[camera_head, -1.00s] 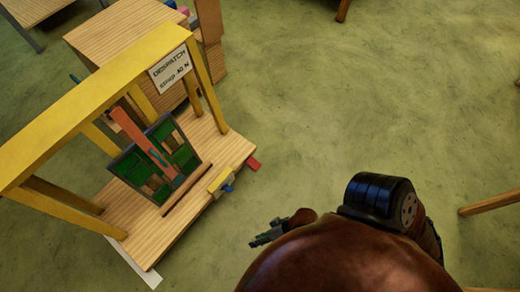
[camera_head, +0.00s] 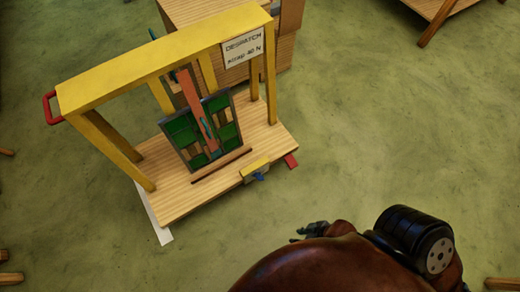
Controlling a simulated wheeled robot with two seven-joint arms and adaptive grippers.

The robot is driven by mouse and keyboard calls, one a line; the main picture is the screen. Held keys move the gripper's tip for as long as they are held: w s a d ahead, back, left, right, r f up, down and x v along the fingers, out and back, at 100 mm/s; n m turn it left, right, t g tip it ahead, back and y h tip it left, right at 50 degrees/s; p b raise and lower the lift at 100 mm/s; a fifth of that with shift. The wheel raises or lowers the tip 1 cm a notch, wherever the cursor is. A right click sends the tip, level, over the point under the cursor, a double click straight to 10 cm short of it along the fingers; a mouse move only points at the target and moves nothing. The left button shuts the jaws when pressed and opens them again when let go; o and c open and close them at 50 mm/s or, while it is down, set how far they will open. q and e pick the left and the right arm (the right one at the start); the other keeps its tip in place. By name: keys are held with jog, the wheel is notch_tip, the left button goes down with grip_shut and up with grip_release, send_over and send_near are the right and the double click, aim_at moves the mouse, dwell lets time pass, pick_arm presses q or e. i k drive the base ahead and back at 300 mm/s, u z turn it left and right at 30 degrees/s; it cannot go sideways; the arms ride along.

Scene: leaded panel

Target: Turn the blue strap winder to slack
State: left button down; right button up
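The blue strap winder (camera_head: 260,177) is a small blue piece at a yellow block (camera_head: 255,167) on the front edge of the wooden platform (camera_head: 200,197). A leaded panel with green panes (camera_head: 183,130) stands upright on the platform, with an orange-red strap (camera_head: 190,92) running down its middle. My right gripper (camera_head: 308,232) is small and dark in the view, below and right of the winder, apart from it. My brown arm hides part of it, and its finger opening is not clear. My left gripper is out of view.
A yellow frame (camera_head: 165,58) with a despatch sign (camera_head: 243,48) stands over the panel. A red handle (camera_head: 52,107) sticks out at its left end. A red block (camera_head: 291,160) juts from the platform's right corner. The green floor right of it is clear.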

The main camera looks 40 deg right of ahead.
aim_at(259, 178)
jog(key=u, duration=1.4)
jog(key=i, duration=0.75)
jog(key=z, duration=2)
